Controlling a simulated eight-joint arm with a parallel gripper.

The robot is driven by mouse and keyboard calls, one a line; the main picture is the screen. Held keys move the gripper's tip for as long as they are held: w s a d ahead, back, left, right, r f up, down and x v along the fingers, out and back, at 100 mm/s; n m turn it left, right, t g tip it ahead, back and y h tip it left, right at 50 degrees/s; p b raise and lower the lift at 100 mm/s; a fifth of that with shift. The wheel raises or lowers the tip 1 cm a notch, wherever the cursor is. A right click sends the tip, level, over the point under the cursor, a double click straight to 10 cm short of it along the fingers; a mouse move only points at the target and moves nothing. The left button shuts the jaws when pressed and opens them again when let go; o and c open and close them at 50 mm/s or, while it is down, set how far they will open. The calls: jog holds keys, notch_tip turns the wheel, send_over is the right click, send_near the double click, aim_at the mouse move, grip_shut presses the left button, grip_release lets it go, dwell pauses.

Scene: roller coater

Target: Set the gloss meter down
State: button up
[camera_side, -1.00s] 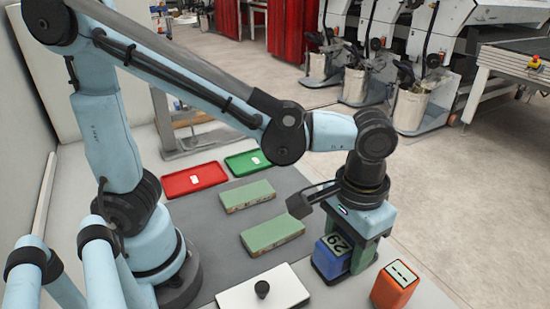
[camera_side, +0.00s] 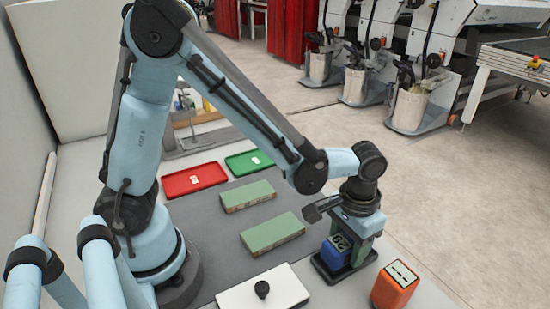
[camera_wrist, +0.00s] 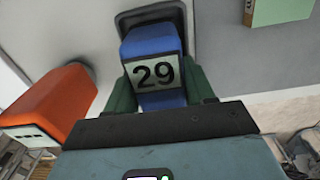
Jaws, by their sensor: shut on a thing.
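The gloss meter (camera_side: 335,256) is a blue block with a display reading 29. My gripper (camera_side: 351,247) is shut on it, with green fingers on its two sides. The wrist view also shows the meter (camera_wrist: 150,42) between the fingers, display towards the camera. The meter is roughly upright over a dark, shallow holder (camera_side: 329,276), and its lower end is at or inside the holder's rim. I cannot tell whether it bears on the holder's floor. The holder also shows behind the meter in the wrist view (camera_wrist: 124,20).
An orange device (camera_side: 394,288) stands close by at the right. A white plate (camera_side: 235,297) with a black knob (camera_side: 262,289) lies left of the holder. Two green-topped blocks (camera_side: 272,232) lie on the grey mat. A red tray (camera_side: 194,180) and green tray (camera_side: 249,163) lie further back.

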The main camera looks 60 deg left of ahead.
jog(key=shift+f, duration=0.15)
jog(key=o, duration=1.4)
notch_tip(320, 180, up, 12)
jog(key=shift+s+a+t, duration=0.75)
jog(key=shift+a+t, duration=0.45)
jog(key=shift+a, duration=0.95)
jog(key=shift+s+a+t, duration=0.8)
jog(key=shift+a+t, duration=0.4)
jog(key=shift+a, duration=1)
jog(key=shift+s+a+t, duration=0.75)
jog(key=shift+a+t, duration=0.45)
jog(key=shift+a, duration=0.95)
